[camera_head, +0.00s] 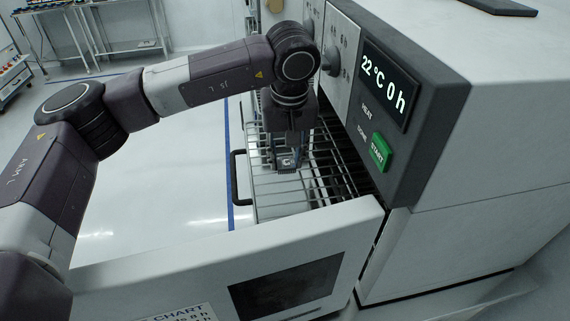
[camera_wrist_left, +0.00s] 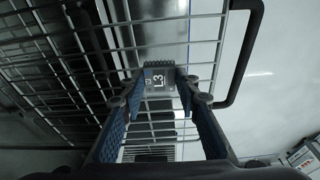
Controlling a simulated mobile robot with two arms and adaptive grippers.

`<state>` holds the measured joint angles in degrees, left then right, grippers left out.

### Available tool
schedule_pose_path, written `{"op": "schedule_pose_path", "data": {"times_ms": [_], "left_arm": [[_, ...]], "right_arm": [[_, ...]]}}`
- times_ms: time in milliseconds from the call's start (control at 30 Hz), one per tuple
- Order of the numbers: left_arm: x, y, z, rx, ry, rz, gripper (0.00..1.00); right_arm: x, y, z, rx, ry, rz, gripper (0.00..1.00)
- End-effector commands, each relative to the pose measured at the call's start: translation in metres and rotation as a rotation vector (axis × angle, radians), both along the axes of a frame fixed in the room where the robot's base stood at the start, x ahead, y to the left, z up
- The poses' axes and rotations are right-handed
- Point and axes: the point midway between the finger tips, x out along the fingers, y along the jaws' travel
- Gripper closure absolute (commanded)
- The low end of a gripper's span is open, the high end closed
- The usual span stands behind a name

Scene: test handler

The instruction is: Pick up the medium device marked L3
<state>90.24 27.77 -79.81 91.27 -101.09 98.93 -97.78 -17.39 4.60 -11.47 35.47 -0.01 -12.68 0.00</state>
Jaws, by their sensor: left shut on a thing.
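The device marked L3 (camera_wrist_left: 158,79) is a small dark grey block with a white label. It sits between the blue-padded fingers of my left gripper (camera_wrist_left: 156,90) in the left wrist view. My left gripper is shut on it. In the head view the left gripper (camera_head: 288,165) points down over the wire rack (camera_head: 290,195), with the device (camera_head: 288,161) small between its fingertips. I cannot tell whether the device touches the rack. My right gripper is not in view.
The rack juts out of a large machine with a display reading 22 °C 0 h (camera_head: 384,84) and a green START button (camera_head: 380,152). A black handle (camera_head: 236,178) is on the rack's left side. An open door (camera_head: 215,262) stands in front. Clear floor (camera_head: 150,190) lies left.

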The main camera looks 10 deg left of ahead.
Motion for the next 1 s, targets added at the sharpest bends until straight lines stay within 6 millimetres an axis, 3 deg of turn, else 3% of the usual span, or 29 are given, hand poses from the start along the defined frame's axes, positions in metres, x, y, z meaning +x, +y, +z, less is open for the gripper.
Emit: {"op": "schedule_pose_path", "data": {"times_ms": [1000], "left_arm": [[0.000, 0.000, 0.049, -0.001, -0.001, 0.000, 0.92]], "right_arm": [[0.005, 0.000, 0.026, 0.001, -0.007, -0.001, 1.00]]}}
